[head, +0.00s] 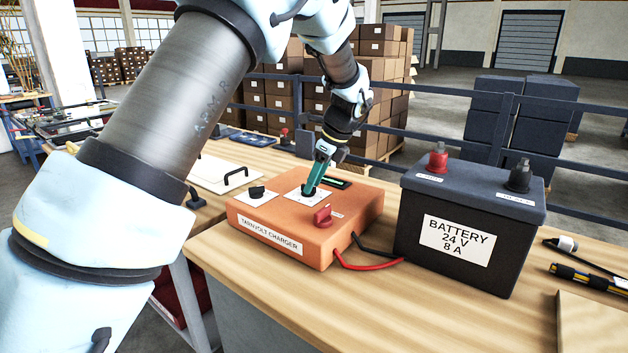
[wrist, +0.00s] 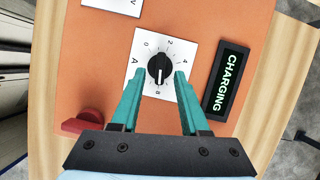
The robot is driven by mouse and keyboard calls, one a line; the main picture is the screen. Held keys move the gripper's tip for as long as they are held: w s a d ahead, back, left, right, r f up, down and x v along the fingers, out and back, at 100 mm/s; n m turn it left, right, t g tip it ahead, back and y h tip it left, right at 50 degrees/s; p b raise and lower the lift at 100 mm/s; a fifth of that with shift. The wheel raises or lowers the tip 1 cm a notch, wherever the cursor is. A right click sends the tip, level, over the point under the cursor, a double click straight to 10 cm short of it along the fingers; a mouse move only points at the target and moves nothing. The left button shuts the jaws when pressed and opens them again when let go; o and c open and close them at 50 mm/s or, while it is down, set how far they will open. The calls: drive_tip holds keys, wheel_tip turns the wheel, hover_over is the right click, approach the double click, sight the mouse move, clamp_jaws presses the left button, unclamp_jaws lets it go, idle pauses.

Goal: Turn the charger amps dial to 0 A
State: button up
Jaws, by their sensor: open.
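The orange charger (head: 330,240) sits on the wooden bench. Its amps dial (wrist: 160,68) is a black round knob on a white plate marked A, with 0, 2, 4 and 8 readable. The dial's white line points down in the wrist view, toward the 8. My gripper (wrist: 160,76) is open, its teal fingertips on either side of the dial, with gaps showing between them and the knob. A CHARGING display (wrist: 226,82) shows green letters beside the plate.
A second black dial (head: 257,191) and a red knob (head: 323,215) stand on the charger; the red knob is also near my left finger in the wrist view (wrist: 82,123). Red and black cables run toward the black battery (head: 460,235), which is labelled 24 V, 8 A.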

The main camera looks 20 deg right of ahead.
drive_tip(key=shift+w+a+f, duration=0.1)
drive_tip(key=shift+f, duration=0.15)
clamp_jaws()
idle(0.5)
